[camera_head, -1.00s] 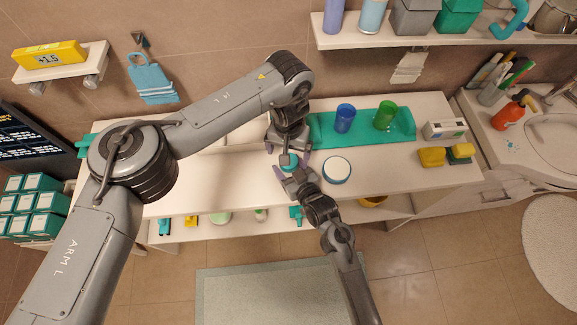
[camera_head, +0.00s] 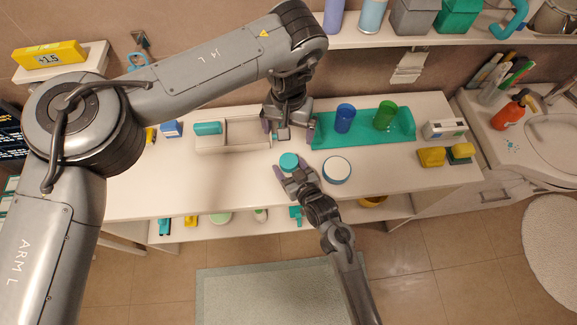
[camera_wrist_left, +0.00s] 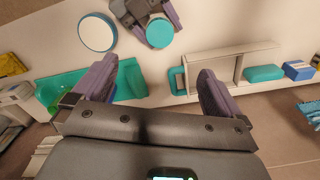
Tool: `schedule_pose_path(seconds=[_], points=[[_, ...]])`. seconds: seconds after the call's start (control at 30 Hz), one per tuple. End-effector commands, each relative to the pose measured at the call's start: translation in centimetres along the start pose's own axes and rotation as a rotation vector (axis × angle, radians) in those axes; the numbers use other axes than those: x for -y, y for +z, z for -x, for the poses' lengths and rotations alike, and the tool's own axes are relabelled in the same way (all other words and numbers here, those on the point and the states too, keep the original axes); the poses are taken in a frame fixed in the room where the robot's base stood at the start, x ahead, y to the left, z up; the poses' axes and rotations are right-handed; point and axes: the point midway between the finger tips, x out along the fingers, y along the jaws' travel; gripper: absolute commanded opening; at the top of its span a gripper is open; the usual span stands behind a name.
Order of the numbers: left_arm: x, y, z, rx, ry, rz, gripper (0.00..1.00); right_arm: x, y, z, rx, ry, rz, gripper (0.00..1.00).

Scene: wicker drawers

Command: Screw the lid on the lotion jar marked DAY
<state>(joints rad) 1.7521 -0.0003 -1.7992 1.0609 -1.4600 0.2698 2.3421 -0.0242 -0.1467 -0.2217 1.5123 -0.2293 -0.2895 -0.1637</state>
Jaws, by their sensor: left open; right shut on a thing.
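A round teal top (camera_head: 289,161), which looks like a lid, sits between the fingers of my right gripper (camera_head: 291,168) near the counter's front. It also shows in the left wrist view (camera_wrist_left: 160,33). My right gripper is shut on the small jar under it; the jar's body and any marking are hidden. My left gripper (camera_head: 288,130) is open and empty, above and behind the jar, apart from it. Its spread purple fingers show in the left wrist view (camera_wrist_left: 158,85). A wider white-topped, blue-rimmed jar (camera_head: 337,170) stands to the right; I can read no marking on it.
The counter's left front is clear.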

Motion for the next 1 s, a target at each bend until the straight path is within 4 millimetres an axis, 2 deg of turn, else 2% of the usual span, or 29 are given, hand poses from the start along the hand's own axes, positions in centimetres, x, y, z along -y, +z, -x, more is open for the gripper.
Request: schedule_pose_path(seconds=[0.2,0.53,0.57,0.73,1.0], points=[[0.0,0.0,1.6,-0.001,-0.001,-0.001,1.00,0.0,0.0,0.0,0.000,0.000,0.000,0.00],[0.0,0.0,1.8,0.000,0.000,0.000,1.00,0.0,0.0,0.0,0.000,0.000,0.000,0.00],[0.0,0.0,1.8,0.000,0.000,0.000,1.00,0.0,0.0,0.0,0.000,0.000,0.000,0.73],[0.0,0.0,1.8,0.000,0.000,0.000,1.00,0.0,0.0,0.0,0.000,0.000,0.000,0.98],[0.0,0.0,1.8,0.000,0.000,0.000,1.00,0.0,0.0,0.0,0.000,0.000,0.000,0.98]])
